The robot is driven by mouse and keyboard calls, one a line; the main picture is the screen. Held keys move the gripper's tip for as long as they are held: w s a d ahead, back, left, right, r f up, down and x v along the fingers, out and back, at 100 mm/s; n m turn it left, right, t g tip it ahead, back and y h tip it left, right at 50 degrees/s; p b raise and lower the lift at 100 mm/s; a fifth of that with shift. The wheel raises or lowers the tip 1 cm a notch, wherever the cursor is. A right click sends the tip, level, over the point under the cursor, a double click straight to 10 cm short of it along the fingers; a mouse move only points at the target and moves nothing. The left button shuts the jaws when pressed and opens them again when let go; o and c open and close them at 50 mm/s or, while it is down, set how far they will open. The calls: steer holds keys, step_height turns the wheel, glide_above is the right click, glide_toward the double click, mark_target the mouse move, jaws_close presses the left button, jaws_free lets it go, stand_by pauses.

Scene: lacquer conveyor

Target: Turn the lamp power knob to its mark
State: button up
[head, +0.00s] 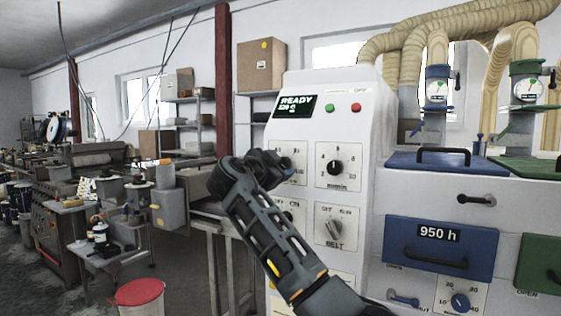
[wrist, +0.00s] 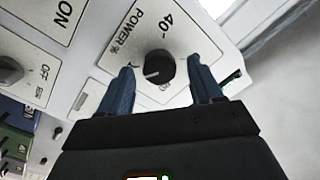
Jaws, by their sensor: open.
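In the wrist view, the lamp power knob (wrist: 158,66) is round and black on a white plate lettered "POWER %" and "40". A light pointer line shows on its face toward the lower left. I cannot make out which mark on the plate is the target. My gripper (wrist: 159,64) is open, with one blue finger on each side of the knob in the picture. I see no clear contact, and cannot tell the gap in depth. In the head view, my dark gripper (head: 264,168) is in front of the left panels of the white cabinet (head: 353,93), partly covering them.
Close beside the power plate is a grey selector knob (wrist: 10,70) marked OFF. The head view shows a numbered black knob (head: 335,167), a BELT selector (head: 334,229) and a READY display (head: 293,105).

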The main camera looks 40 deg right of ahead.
steer(key=shift+x, duration=0.75)
steer(key=shift+c, duration=0.5)
steer(key=c, duration=1)
steer(key=shift+o, duration=0.2)
